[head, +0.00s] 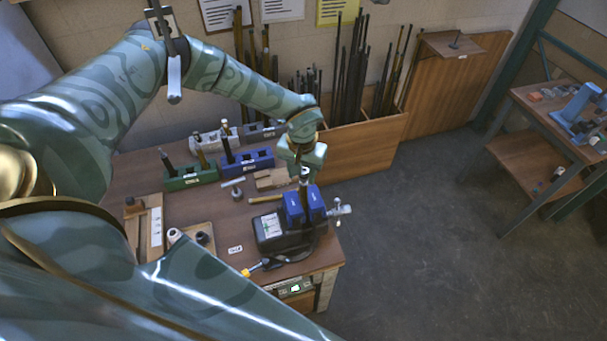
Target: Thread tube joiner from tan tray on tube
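My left gripper (304,171) points down, just above a blue-jawed vise (295,206) at the right front of the bench. A small pale piece shows at its fingertips. A dark upright tube (304,196) shows below, between the blue jaws. I cannot tell whether the pale piece is a joiner, whether it is held, or whether it touches the tube. The tan tray (208,258) lies at the front left of the bench, partly hidden by my arm. My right gripper is not in view.
Green (190,178) and blue (247,161) holder blocks with upright tubes stand behind the tray. A wooden bin (365,146) with dark rods stands beyond the bench. A yellow-tipped tool (262,266) lies by the front edge. The floor to the right is clear.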

